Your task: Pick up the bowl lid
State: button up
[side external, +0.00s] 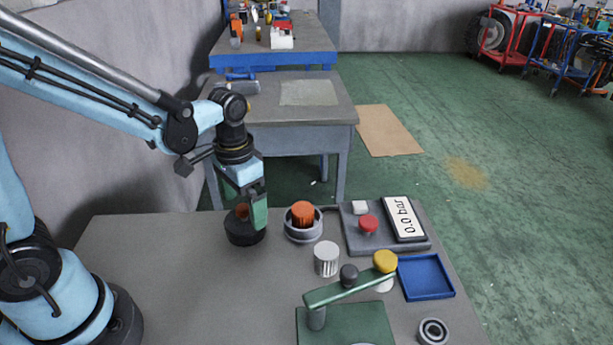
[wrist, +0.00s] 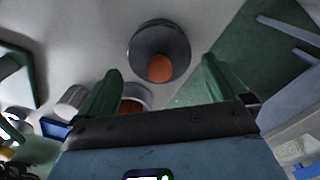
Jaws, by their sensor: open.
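A dark round piece (side external: 244,236) with an orange-brown knob (side external: 241,211) stands on the grey table near its back edge; it looks to be the bowl lid on its bowl. In the wrist view the dark piece (wrist: 146,42) and its knob (wrist: 159,69) lie between the lines of my two green fingers. My gripper (side external: 253,212) points down just at the knob, and one finger partly covers the dark piece in the side view. In the wrist view my gripper (wrist: 162,68) is open, with a gap to each side of the knob. Contact is not visible.
Close to the right stands a grey bowl (side external: 303,235) with an orange ribbed cap (side external: 302,212). Beyond are a white ribbed cylinder (side external: 326,260), a gauge panel (side external: 360,240), a blue tray (side external: 425,278) and a green lever fixture (side external: 340,290). The table's left part is clear.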

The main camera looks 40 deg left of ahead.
jog(key=shift+f, duration=0.95)
jog(key=shift+c, duration=0.2)
jog(key=c, duration=0.9)
jog(key=shift+o, duration=0.2)
jog(key=shift+r, duration=0.15)
